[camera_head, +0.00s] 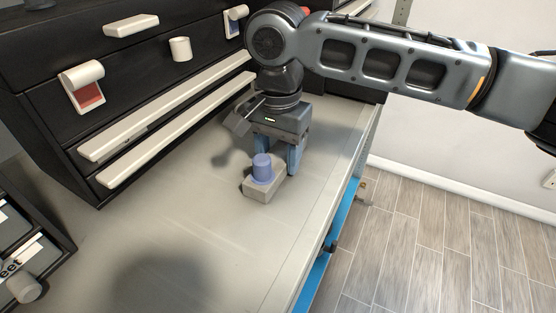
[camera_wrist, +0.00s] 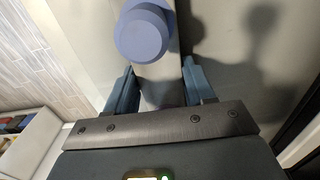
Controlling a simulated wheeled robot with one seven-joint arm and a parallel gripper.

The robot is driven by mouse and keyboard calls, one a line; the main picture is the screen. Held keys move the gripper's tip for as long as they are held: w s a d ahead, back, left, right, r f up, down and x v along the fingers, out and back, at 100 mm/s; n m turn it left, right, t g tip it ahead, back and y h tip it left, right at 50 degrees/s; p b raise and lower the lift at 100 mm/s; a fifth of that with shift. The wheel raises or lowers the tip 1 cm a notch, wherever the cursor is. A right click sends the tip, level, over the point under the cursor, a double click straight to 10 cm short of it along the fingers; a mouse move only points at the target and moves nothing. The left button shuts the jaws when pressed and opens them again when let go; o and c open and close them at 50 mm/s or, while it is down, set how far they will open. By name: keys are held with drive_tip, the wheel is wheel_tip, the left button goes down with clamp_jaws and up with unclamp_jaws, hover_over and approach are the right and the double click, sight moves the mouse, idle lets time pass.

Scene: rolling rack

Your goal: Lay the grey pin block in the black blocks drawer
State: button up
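The grey pin block (camera_head: 260,190) lies on the grey worktop, with a blue-violet round pin (camera_head: 263,168) standing on its top. In the wrist view the pin (camera_wrist: 144,34) hides part of the block (camera_wrist: 162,71). My gripper (camera_head: 288,160) points down at the block's far end. Its two blue fingers (camera_wrist: 160,88) are apart, one on each side of the block, and look open; I cannot tell whether they touch it. The black cabinet (camera_head: 50,60) at the left has closed-looking fronts. No readable label shows which is the black blocks drawer.
Two long pale handle bars (camera_head: 165,112) run along the cabinet's lower fronts. A pale holder with red inside (camera_head: 85,88) and a pale knob (camera_head: 180,49) stick out above. A smaller labelled unit (camera_head: 22,250) stands at lower left. The worktop's front middle is clear; its right edge drops to the floor.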

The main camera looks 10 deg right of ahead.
drive_tip(key=c, duration=0.9)
drive_tip(key=shift+r, duration=0.1)
